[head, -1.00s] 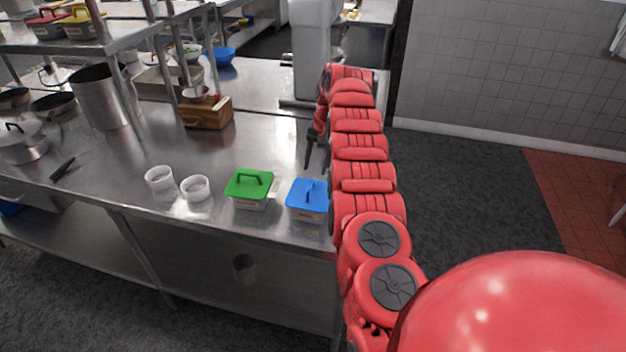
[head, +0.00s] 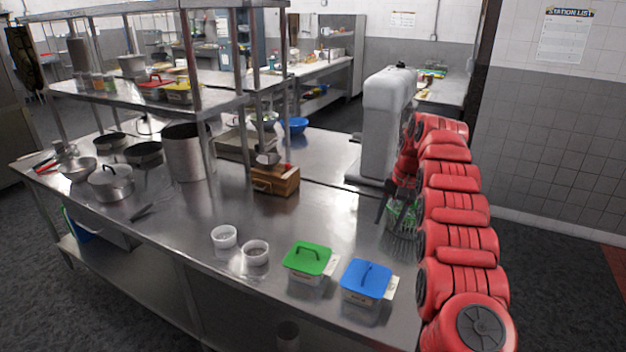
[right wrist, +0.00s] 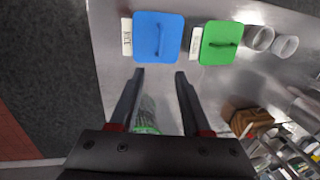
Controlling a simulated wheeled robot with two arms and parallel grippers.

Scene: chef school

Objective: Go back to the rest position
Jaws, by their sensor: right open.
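My right arm reaches along the right side of the head view, over the right end of the steel table (head: 200,240). My right gripper (head: 385,212) is at its far end, pointing down. In the right wrist view the two black fingers of the gripper (right wrist: 159,74) are apart with nothing held between them. A blue-lidded container (head: 366,280) and a green-lidded container (head: 308,260) stand on the table near its front edge, apart from the gripper. My left gripper is not in view.
Two white cups (head: 240,245) stand left of the containers. A wooden box (head: 276,180), a large pot (head: 187,152) and a white mixer-like machine (head: 385,115) stand farther back. A green and wire item (head: 402,220) lies near the gripper. A shelf rack (head: 150,95) rises over the table.

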